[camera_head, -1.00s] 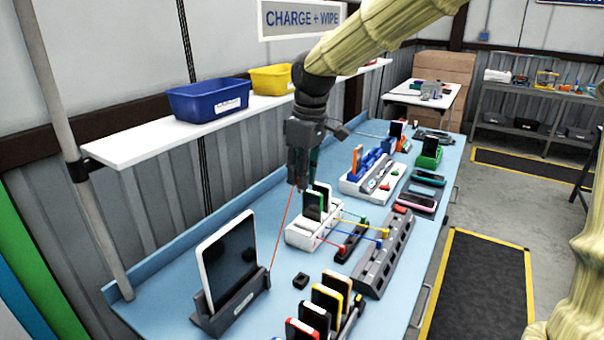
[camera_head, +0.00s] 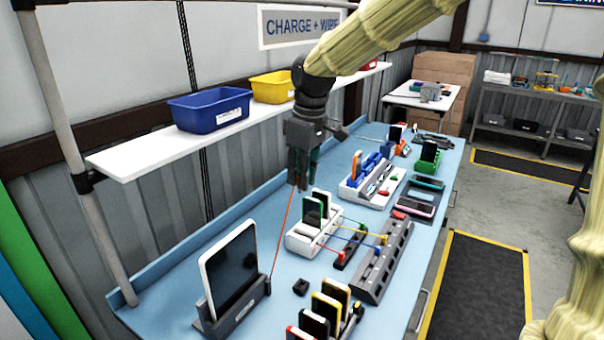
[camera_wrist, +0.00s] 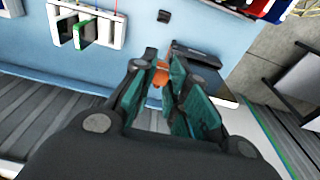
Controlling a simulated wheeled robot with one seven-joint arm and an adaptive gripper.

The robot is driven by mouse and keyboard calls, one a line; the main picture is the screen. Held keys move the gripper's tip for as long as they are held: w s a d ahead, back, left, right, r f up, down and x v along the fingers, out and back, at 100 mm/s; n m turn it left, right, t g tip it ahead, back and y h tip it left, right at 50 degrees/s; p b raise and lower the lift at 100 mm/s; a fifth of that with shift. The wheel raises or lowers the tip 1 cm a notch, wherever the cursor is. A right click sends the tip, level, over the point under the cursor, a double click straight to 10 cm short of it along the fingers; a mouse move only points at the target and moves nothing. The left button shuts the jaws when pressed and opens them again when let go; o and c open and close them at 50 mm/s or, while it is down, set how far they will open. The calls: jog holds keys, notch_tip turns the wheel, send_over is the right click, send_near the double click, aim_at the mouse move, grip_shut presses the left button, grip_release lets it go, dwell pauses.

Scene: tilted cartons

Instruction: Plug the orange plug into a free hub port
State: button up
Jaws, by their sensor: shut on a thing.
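My gripper (camera_head: 300,182) points down above the blue bench, behind the white rack. In the wrist view, its teal-padded fingers (camera_wrist: 165,82) are shut on the small orange plug (camera_wrist: 158,74), which is mostly hidden between them. A thin orange cable (camera_head: 284,232) runs from the gripper down to the tablet stand. The grey hub (camera_head: 385,262) is a long strip with a row of ports, to the right of and below the gripper in the head view. Coloured cables reach its near side, with yellow and blue plugs there. I cannot tell which ports are empty.
A tablet (camera_head: 230,266) leans in a dark stand at the front left. The white rack (camera_head: 303,241) holds upright phones. Several phones (camera_head: 325,310) stand in front. A white shelf (camera_head: 130,155) with bins runs along the wall. Open bench (camera_head: 245,215) lies left of the gripper.

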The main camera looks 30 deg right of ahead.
jog(key=shift+r, duration=0.15)
notch_tip(320, 180, down, 4)
jog(key=b, duration=0.5)
jog(key=shift+f, duration=0.2)
notch_tip(320, 180, down, 28)
jog(key=p, duration=0.6)
jog(key=shift+r, duration=0.25)
dwell(0.5)
jog(key=shift+f, duration=0.2)
jog(key=o, duration=0.8)
jog(key=shift+f+b, duration=0.15)
jog(key=shift+b, duration=0.15)
